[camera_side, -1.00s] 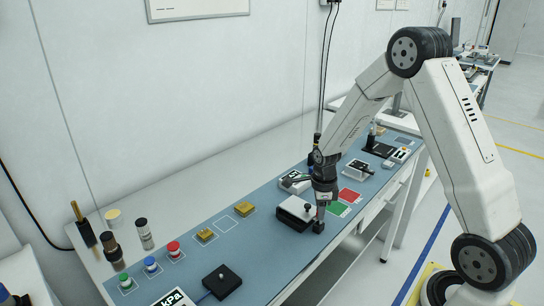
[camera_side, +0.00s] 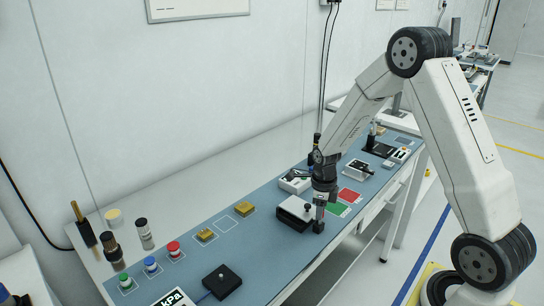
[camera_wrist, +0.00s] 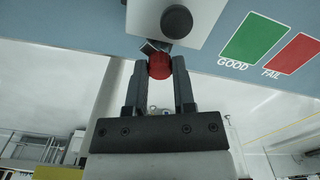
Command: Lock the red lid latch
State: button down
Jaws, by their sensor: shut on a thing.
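The red latch (camera_wrist: 160,66) shows in the wrist view as a round red knob at the edge of a white-topped box with a black knob (camera_wrist: 176,21). My gripper (camera_wrist: 159,70) has its two dark fingers on either side of the red latch, shut on it. In the side view, my gripper (camera_side: 319,225) points down at the right end of the box (camera_side: 295,211). The red latch is hidden there behind the fingers. The box's lid appears flat on it.
Green GOOD (camera_wrist: 254,38) and red FAIL (camera_wrist: 295,53) pads lie right of the box. Red (camera_side: 174,249), blue (camera_side: 151,264) and green (camera_side: 126,281) buttons and a black block (camera_side: 222,282) stand to the left. Blue mat between them is partly free.

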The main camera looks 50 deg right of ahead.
jog(key=shift+m, duration=3.4)
jog(key=c, duration=0.7)
grip_release()
jog(key=shift+c, duration=0.2)
jog(key=shift+r, duration=0.1)
jog(key=shift+r, duration=2.4)
jog(key=shift+n, duration=0.4)
